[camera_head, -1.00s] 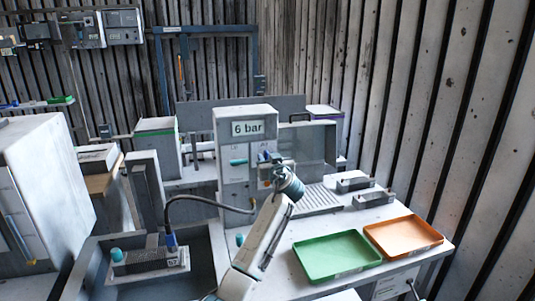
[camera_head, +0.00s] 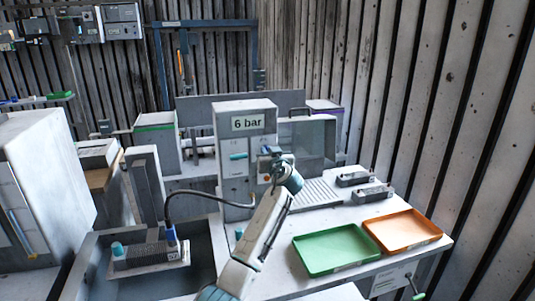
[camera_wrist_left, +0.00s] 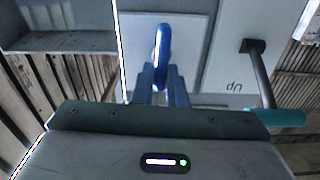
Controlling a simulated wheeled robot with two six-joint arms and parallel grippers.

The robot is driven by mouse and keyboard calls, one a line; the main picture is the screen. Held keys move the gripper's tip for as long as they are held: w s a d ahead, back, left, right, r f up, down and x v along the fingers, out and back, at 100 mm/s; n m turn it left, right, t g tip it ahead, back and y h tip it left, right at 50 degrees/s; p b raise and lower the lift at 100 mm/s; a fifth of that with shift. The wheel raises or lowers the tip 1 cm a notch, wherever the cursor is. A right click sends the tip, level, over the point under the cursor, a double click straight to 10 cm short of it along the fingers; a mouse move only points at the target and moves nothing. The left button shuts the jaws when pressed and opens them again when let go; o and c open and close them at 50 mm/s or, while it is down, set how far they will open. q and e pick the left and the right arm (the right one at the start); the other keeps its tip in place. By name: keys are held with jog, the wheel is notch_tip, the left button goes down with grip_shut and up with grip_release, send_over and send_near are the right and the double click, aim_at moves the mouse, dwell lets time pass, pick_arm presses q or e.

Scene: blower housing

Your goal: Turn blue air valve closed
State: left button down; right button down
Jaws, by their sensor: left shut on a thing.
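The blue air valve (camera_wrist_left: 161,42) shows in the left wrist view as a blue handle seen nearly edge-on, standing out from a pale panel. My left gripper (camera_wrist_left: 161,80) is shut on it, with a finger on each side of its lower part. In the head view, my left gripper (camera_head: 272,157) is at the front of the grey station with the "6 bar" sign (camera_head: 248,123). There the gripper and wrist largely hide the valve. My right gripper is not in view.
A teal-tipped lever (camera_wrist_left: 285,117) juts out beside the gripper in the left wrist view. A green tray (camera_head: 338,250) and an orange tray (camera_head: 403,231) lie on the bench to the right. A black hose (camera_head: 195,194) curves left of my arm.

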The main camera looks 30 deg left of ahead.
pick_arm(q)
jog(key=shift+w+d+f+m+p, duration=0.2)
jog(key=shift+f+m+p, duration=0.1)
jog(key=shift+m, duration=2.6)
jog(key=shift+w+d+f+m+p, duration=0.15)
jog(key=shift+w+f+m+p, duration=0.15)
jog(key=shift+m, duration=2.6)
jog(key=shift+w+d+f+m+p, duration=0.2)
jog(key=shift+f+m, duration=0.1)
jog(key=shift+m, duration=2.6)
jog(key=shift+s+f, duration=0.1)
jog(key=c, duration=1.5)
grip_release()
jog(key=shift+o, duration=0.2)
